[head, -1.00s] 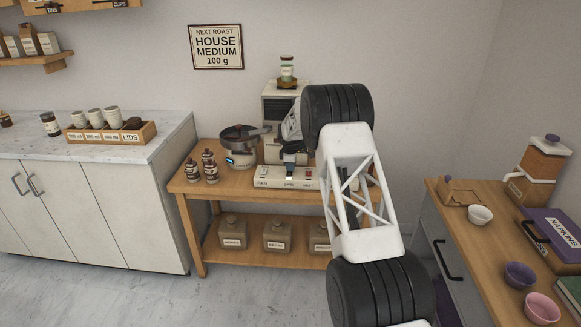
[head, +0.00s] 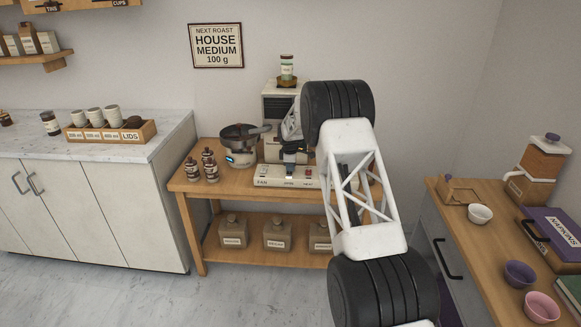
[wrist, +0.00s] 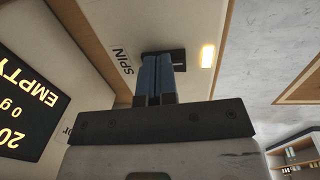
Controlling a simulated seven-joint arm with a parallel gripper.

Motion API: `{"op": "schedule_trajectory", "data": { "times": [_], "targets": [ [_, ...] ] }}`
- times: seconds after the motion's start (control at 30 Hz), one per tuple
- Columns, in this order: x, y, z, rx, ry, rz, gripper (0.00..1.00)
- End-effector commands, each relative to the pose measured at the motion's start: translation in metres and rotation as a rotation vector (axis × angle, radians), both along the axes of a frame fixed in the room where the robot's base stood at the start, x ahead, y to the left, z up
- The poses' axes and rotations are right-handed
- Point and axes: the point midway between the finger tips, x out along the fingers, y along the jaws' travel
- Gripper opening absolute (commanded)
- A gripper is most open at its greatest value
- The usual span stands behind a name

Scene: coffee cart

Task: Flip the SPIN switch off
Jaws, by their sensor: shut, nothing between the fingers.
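The white switch panel (head: 270,182) with FAN, SPIN and HEAT labels lies along the front of the wooden cart. In the wrist view the SPIN label (wrist: 125,62) is beside a dark switch mount (wrist: 178,57), and a yellow lamp (wrist: 208,56) glows on the other side. My gripper (wrist: 158,58) is shut and empty, its blue fingertips over the SPIN switch. They hide most of the switch, so its position and any contact cannot be told. In the head view my gripper (head: 289,166) is just above the middle of the panel.
Several small bottles (head: 209,165) stand at the cart's left end. A dark display reading EMPTY (wrist: 30,105) is close to my gripper in the wrist view.

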Motion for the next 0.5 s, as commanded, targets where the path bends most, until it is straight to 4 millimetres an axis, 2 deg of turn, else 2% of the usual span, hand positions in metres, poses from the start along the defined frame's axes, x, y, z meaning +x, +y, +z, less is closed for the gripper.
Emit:
{"op": "schedule_trajectory", "data": {
  "times": [0.5],
  "targets": [
    [-0.0052,0.0001,0.0029,0.000,-0.002,0.000,0.00]
  ]
}}
